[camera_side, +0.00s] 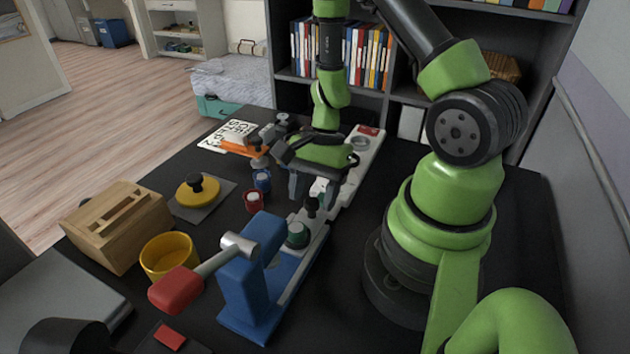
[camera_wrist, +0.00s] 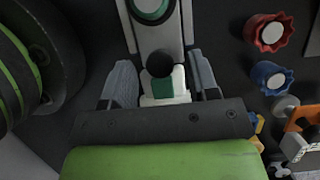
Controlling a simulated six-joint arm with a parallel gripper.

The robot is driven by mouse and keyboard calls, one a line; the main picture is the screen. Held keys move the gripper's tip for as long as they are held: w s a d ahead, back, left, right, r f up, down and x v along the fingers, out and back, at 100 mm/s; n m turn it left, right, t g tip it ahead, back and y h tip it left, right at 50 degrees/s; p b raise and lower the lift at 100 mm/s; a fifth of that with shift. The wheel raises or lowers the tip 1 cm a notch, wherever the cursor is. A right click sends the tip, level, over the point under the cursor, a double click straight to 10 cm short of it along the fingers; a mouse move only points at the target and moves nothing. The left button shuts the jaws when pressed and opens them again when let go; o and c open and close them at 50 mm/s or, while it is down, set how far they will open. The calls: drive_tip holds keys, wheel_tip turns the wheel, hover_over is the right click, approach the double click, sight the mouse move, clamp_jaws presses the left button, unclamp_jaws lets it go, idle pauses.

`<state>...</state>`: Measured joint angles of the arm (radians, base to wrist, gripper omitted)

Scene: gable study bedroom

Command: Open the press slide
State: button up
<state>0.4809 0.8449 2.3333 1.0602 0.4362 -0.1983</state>
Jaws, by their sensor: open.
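The blue press (camera_side: 245,290) stands on the dark table, with a grey lever ending in a red grip (camera_side: 176,290). A pale slide track (camera_side: 312,245) runs from it toward my gripper (camera_side: 313,190). A black knob (camera_side: 311,207) stands upright on the slide; it also shows in the wrist view (camera_wrist: 160,63). Behind it in the wrist view is a white and green block (camera_wrist: 165,88). My gripper (camera_wrist: 163,78) is open, with one finger on each side of the slide near the knob. Contact cannot be told.
A green round part (camera_side: 298,235) sits on the track near the press. A yellow bowl (camera_side: 169,257), a wooden box (camera_side: 118,226) and a yellow disc (camera_side: 198,190) are further left.

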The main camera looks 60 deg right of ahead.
drive_tip(key=v, duration=1)
idle(0.3)
drive_tip(key=s+a+r+n+t+h, duration=0.1)
drive_tip(key=s+a+r+n+t, duration=0.1)
drive_tip(key=a+r+n, duration=0.3)
drive_tip(key=s+a+r+n+t+h, duration=0.1)
drive_tip(key=s+a+r+n+t, duration=0.2)
drive_tip(key=r+n, duration=0.6)
wheel_tip(320, 180, up, 3)
drive_tip(key=a+t, duration=0.2)
drive_tip(key=shift+s+a, duration=0.25)
drive_tip(key=shift+s, duration=0.1)
